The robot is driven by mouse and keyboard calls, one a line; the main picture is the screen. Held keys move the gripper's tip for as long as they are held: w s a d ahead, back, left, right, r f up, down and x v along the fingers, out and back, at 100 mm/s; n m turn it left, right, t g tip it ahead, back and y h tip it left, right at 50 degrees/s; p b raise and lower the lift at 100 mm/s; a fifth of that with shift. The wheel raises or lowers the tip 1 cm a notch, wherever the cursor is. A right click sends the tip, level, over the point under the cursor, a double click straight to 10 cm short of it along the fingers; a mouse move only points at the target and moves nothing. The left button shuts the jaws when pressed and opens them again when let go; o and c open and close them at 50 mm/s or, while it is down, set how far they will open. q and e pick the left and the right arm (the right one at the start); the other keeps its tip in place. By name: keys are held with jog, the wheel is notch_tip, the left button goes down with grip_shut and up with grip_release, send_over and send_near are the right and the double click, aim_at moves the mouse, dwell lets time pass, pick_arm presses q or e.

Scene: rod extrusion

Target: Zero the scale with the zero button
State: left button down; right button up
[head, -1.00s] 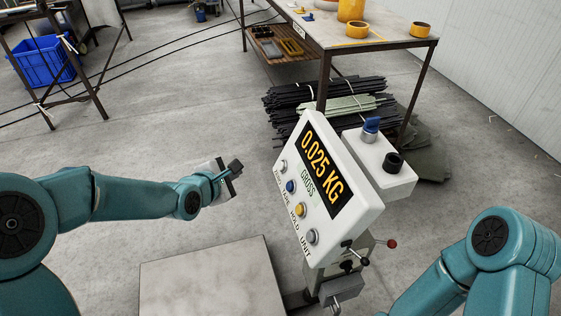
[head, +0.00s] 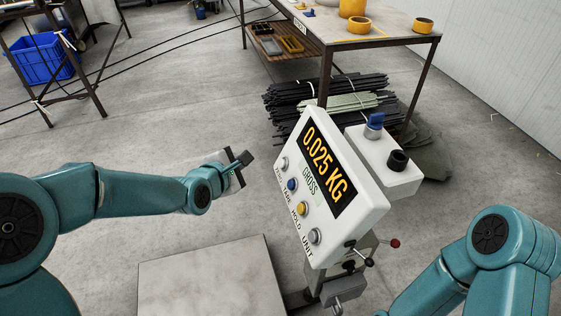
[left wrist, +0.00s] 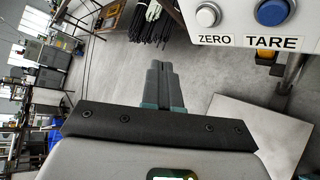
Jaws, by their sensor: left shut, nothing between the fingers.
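The scale's white indicator panel (head: 345,215) stands tilted on a post, and its display (head: 322,177) reads 0.025 KG, GROSS. The white zero button (head: 284,163) is the top one in the button row; it also shows in the left wrist view (left wrist: 208,14) above a ZERO label. The blue TARE button (head: 292,184) is beside it. My left gripper (head: 247,157) is shut and empty, to the left of the zero button and apart from it. In the left wrist view the shut fingers (left wrist: 159,72) point below and left of the button. My right gripper is out of view.
The scale's bare platform (head: 210,285) lies below the panel. A white box (head: 383,175) with a blue knob and a black knob sits behind the panel. A table (head: 345,35) stands at the back, with dark rods (head: 295,98) beside it.

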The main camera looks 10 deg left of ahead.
aim_at(283, 163)
pick_arm(q)
jog(key=w+d+f, duration=0.2)
jog(key=d+f, duration=0.1)
jog(key=d, duration=0.2)
jog(key=shift+w+d, duration=0.15)
jog(key=shift+d, duration=0.15)
dwell(1.9)
jog(key=shift+w+d+f+b, duration=0.2)
jog(key=shift+d+b, duration=0.15)
jog(key=shift+b, duration=0.15)
